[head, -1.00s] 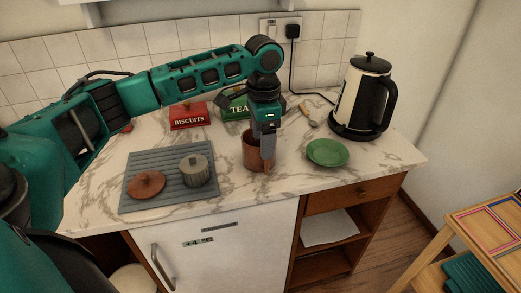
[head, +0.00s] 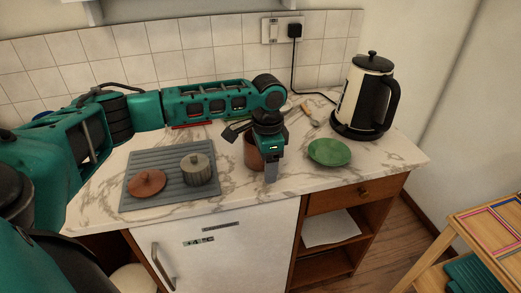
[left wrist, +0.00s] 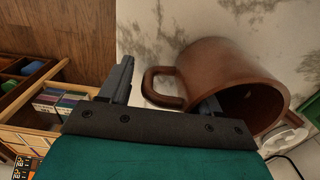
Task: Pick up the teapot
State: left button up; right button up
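A brown lidless vessel with a loop handle (head: 252,153) stands on the marble counter, partly hidden behind my left gripper (head: 271,172). A brown knobbed lid (head: 147,183) lies on the grey ribbed mat (head: 137,203). My right gripper is not in view.
A wooden-handled utensil (head: 309,115) lies behind. The front counter strip is clear.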

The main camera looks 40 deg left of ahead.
pick_arm(q)
grip_shut()
jog(key=shift+r, duration=0.1)
dwell(0.3)
jog(key=shift+r, duration=0.15)
notch_tip(320, 180, up, 20)
jog(key=p, duration=0.2)
jog(key=shift+f, duration=0.25)
dwell(0.9)
